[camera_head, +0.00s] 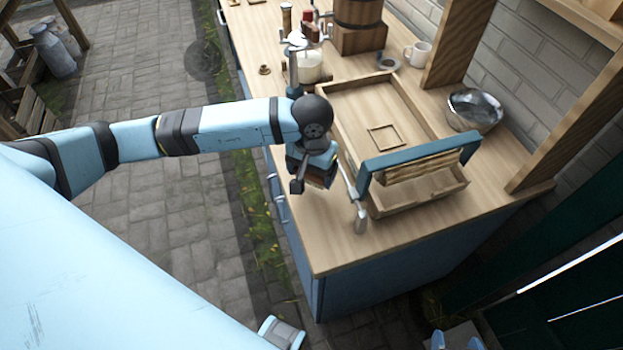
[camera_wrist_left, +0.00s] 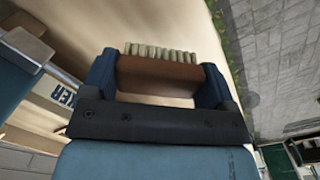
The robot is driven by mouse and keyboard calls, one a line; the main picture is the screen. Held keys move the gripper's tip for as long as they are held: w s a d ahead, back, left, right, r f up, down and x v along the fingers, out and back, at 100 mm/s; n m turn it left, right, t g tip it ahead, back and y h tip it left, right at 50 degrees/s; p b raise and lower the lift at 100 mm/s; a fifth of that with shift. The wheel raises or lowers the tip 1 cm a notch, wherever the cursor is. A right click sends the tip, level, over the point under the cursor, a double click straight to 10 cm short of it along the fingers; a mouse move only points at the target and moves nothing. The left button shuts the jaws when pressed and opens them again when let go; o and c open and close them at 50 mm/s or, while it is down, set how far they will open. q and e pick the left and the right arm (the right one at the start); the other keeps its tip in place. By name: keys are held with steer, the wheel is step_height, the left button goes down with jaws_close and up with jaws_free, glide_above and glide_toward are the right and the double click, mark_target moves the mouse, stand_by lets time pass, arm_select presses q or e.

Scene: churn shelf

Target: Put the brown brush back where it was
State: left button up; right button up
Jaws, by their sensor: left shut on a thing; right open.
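My left gripper (camera_head: 313,180) is over the counter's front edge, left of the wooden tray. It is shut on the brown brush (camera_head: 319,181), which is mostly hidden by the gripper in the head view. In the left wrist view, the brush (camera_wrist_left: 158,76) sits crosswise between the two blue fingers of the left gripper (camera_wrist_left: 157,82), its pale bristles pointing away from the palm. The wooden tray (camera_head: 341,101) lies on the counter, with a thin square outline (camera_head: 385,136) on its floor. My right gripper (camera_head: 456,341) is open and empty at the bottom edge, partly cut off.
A blue handle bar (camera_head: 420,150) crosses the near end of the tray. A metal spoon-like tool (camera_head: 360,215) lies beside it. The counter's near corner is clear.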

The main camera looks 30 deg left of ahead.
mark_target(312, 183)
arm_select(q)
step_height(312, 183, down, 4)
steer(key=shift+r, duration=0.2)
steer(key=shift+f, duration=0.2)
steer(key=o, duration=0.8)
steer(key=shift+r, duration=0.4)
step_height(312, 183, up, 11)
steer(key=shift+w+f+b, duration=0.1)
steer(key=shift+f+b, duration=0.05)
steer(key=shift+b, duration=0.4)
steer(key=shift+r, duration=0.5)
